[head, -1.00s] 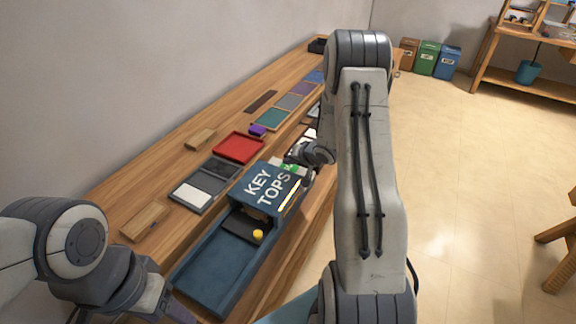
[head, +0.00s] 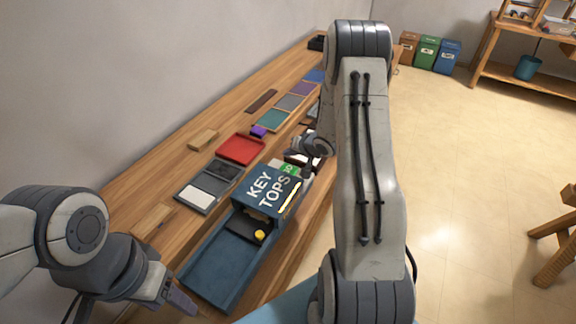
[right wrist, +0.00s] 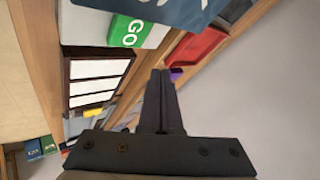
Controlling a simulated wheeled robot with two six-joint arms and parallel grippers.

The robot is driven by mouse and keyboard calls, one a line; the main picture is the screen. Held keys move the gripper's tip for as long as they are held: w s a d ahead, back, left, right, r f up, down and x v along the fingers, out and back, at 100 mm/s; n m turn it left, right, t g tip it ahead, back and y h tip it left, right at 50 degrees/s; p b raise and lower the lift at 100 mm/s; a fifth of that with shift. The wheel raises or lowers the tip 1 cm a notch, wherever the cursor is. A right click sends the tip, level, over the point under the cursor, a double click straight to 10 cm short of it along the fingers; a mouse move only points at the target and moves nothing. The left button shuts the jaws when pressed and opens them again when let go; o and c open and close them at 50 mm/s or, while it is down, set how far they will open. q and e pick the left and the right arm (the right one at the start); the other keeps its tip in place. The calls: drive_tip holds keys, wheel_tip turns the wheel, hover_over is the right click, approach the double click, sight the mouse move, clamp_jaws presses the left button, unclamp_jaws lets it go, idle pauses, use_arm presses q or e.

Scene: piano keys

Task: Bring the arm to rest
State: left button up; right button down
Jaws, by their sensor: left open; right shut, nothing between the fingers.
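My right arm rises through the middle of the head view, its wrist bent over the bench's right edge. The fingers of my right gripper (right wrist: 160,74) are together and empty in the right wrist view, apart from the nearby trays. My left gripper (head: 180,300) is at the lower left of the head view, empty, beside the near end of the blue drawer. The blue KEY TOPS box (head: 270,188) sits on the bench with its drawer (head: 207,272) pulled out. A dark piece with a yellow knob (head: 260,234) lies in the drawer near the box.
The wooden bench (head: 160,165) runs along the wall. It holds a grey tray (head: 197,206) with a white piece, a red tray (head: 240,150), a purple block (head: 258,131) and a green GO block (right wrist: 129,31).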

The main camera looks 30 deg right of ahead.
drive_tip(key=shift+f, duration=0.1)
idle(0.6)
drive_tip(key=a+r+n+g, duration=0.1)
drive_tip(key=a+r+n, duration=0.2)
drive_tip(key=a+r, duration=0.45)
drive_tip(key=s+a+r+n+g, duration=0.1)
drive_tip(key=s+a+r, duration=0.15)
drive_tip(key=a, duration=0.25)
drive_tip(key=s+a+r+n+g+h, duration=0.1)
drive_tip(key=s+a+n, duration=0.15)
drive_tip(key=a, duration=0.25)
drive_tip(key=s+a+r+n+g, duration=0.1)
drive_tip(key=s+a+r, duration=0.1)
drive_tip(key=s+a, duration=0.3)
drive_tip(key=s+a+r+n+g, duration=0.1)
drive_tip(key=s+a+n, duration=0.1)
drive_tip(key=s, duration=0.6)
drive_tip(key=s+a+r+n+g, duration=0.2)
drive_tip(key=s+a, duration=0.3)
drive_tip(key=s, duration=0.3)
drive_tip(key=s+a+r+n+g+y, duration=0.1)
drive_tip(key=s+a+n+g, duration=0.1)
drive_tip(key=s, duration=0.7)
drive_tip(key=shift+a+r+n, duration=0.25)
drive_tip(key=shift+a+n, duration=0.4)
drive_tip(key=shift+n, duration=0.2)
